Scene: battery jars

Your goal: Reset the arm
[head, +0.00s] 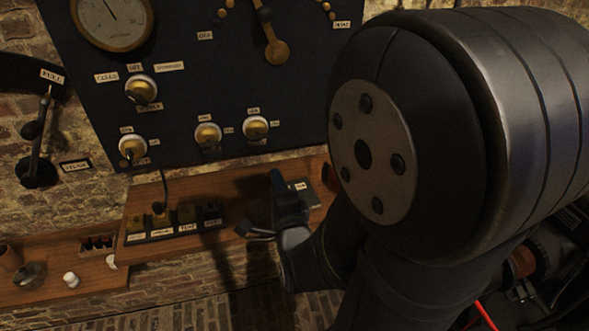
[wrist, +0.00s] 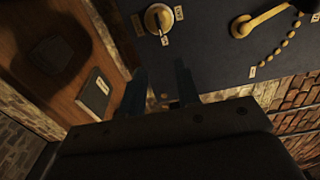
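My gripper (head: 266,208) is in front of the wooden shelf, below the dark panel, in the head view. In the wrist view its two fingers (wrist: 160,85) stand apart with nothing visible between them, so it is open and empty. My large arm link covers the right half of the head view and hides what is behind it. The fingers point toward the lower part of the panel and the shelf. I cannot tell the exact gap between them and either surface.
The dark panel (head: 180,110) carries a gauge (head: 112,22), several brass-and-white knobs and a lever (head: 270,35). On the shelf (head: 150,250) stands a labelled row of jars (head: 185,218). A small labelled dark plate (wrist: 97,93) lies near my gripper. A wall switch (head: 38,140) is far left.

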